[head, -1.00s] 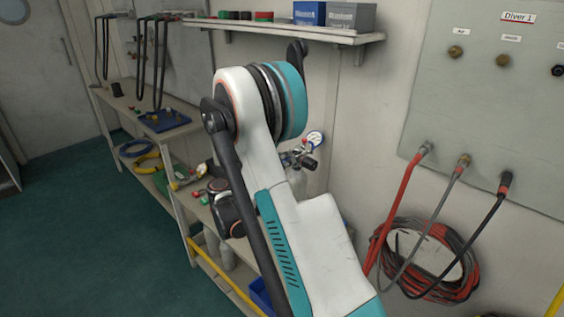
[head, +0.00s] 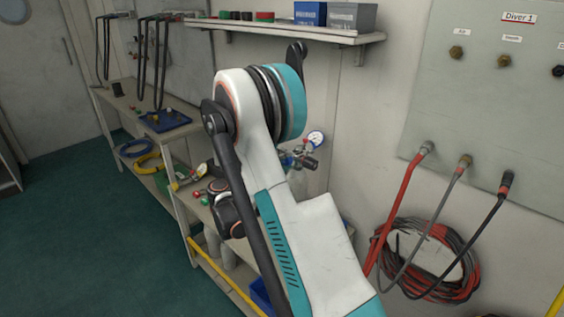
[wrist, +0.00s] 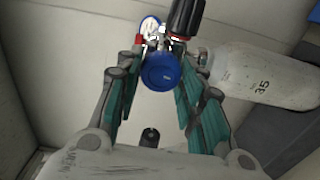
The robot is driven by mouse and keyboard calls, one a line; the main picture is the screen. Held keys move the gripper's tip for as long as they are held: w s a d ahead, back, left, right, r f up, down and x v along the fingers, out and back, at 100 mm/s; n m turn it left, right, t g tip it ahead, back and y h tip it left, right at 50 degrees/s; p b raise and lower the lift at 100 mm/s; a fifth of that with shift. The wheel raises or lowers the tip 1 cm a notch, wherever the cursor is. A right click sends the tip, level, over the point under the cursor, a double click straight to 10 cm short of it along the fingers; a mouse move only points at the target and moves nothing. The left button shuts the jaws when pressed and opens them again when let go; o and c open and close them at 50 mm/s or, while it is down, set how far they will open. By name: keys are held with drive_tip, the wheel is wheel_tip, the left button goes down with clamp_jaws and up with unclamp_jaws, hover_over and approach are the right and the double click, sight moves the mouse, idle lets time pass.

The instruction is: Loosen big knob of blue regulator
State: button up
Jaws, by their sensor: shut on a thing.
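The blue regulator's big round knob (wrist: 160,71) faces me in the wrist view. My gripper (wrist: 158,50) has its teal-padded fingers on both sides of the knob and is shut on it. A white-faced gauge (wrist: 150,26) and metal regulator parts show just beyond it. In the head view the regulator (head: 302,160) and its gauge (head: 315,137) show beside my white arm. There the knob and my gripper's fingers are hidden behind the arm.
A pale gas cylinder (wrist: 265,76) marked 35 lies to the right in the wrist view, near a black handle (wrist: 186,17). A wall shelf (head: 290,31) with boxes is above. A bench (head: 150,115) stands left. Coiled hoses (head: 425,260) hang right.

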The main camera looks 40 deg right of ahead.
drive_tip(key=shift+s+f+n, duration=0.1)
drive_tip(key=shift+s+n, duration=0.05)
drive_tip(key=shift+n, duration=5.35)
drive_tip(key=shift+s+r+n, duration=0.1)
drive_tip(key=shift+s+n, duration=0.05)
drive_tip(key=shift+n, duration=5.35)
drive_tip(key=shift+s+f+n, duration=0.1)
drive_tip(key=shift+s+n, duration=0.05)
drive_tip(key=shift+n, duration=5.35)
